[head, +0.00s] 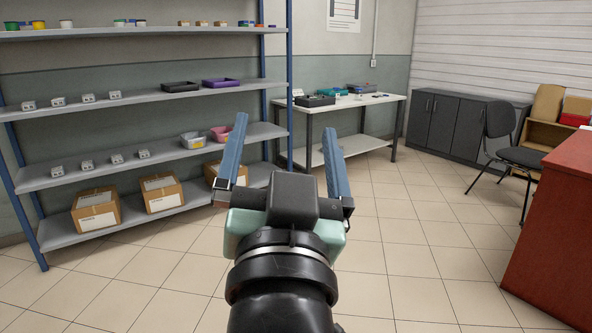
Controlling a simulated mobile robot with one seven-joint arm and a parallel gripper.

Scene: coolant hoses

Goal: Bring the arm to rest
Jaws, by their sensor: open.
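My gripper (287,146) is in the lower middle of the head view, with its two blue fingers spread wide apart. Nothing is between the fingers, and I see it open and empty. The black wrist and pale green gripper body stand in front of the tiled floor. The gripper appears in open space, and I see no contact with the shelves or the table behind it.
A blue-framed shelf rack (150,97) with bins, small grey parts and cardboard boxes stands at left. A white table (365,103) with trays is behind. Dark cabinets (462,123), a black chair (503,125) and a red-brown counter (560,220) are at right. Floor (420,230) between is clear.

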